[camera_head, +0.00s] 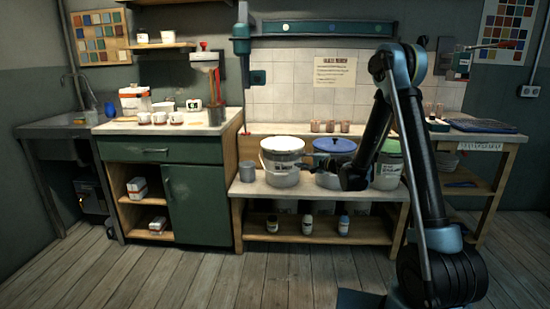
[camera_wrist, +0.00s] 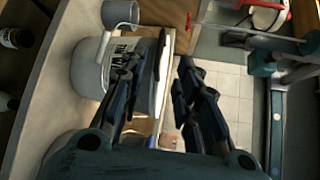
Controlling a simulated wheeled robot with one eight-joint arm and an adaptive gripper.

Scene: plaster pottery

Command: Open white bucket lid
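The white bucket (camera_head: 281,178) stands on the low bench with its white lid (camera_head: 283,144) seated on top. To its right are a bucket with a blue lid (camera_head: 335,145) and one with a green lid (camera_head: 388,147). My gripper (camera_head: 343,175) is in front of the blue-lidded bucket, right of the white bucket and below its lid. In the wrist view, my gripper (camera_wrist: 165,85) is open, with a gap between its fingers and nothing held. A pale labelled bucket (camera_wrist: 92,65) is behind the left finger, which partly hides it; contact cannot be told.
Small bottles (camera_head: 307,224) stand on the shelf under the bench. Small cups (camera_head: 330,127) line the ledge behind the buckets. A green cabinet (camera_head: 195,200) with a higher worktop adjoins the bench on the left. The wooden floor (camera_head: 270,280) in front is clear.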

